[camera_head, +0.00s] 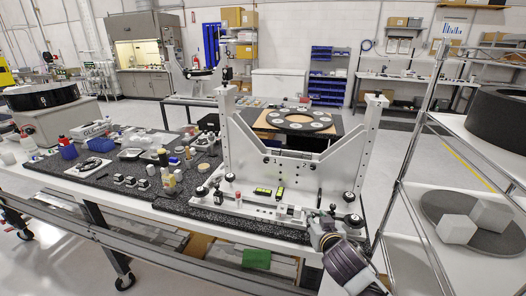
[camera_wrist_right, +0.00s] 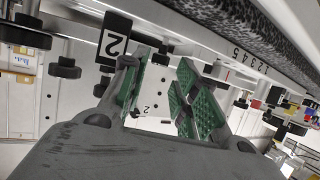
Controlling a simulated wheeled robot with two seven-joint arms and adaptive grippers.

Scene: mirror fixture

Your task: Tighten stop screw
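The white mirror fixture (camera_head: 300,165) stands upright on a dark speckled slab, with a V-shaped cradle between two posts. Black knobs sit along its base, one at the right (camera_head: 348,196) and one at the left (camera_head: 202,191). I cannot tell which part is the stop screw. My right gripper (camera_head: 322,219) is at the right front of the fixture base. In the right wrist view its green-padded fingers (camera_wrist_right: 163,98) are apart. A black knob (camera_wrist_right: 161,56) and a white plate marked 2 (camera_wrist_right: 152,100) show between and beyond them; contact is unclear. My left gripper is not in view.
The speckled slab (camera_head: 180,203) holds bottles, small blocks and trays left of the fixture. A black tag marked 2 (camera_wrist_right: 115,38) and more knobs (camera_wrist_right: 63,69) are near the fingers.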

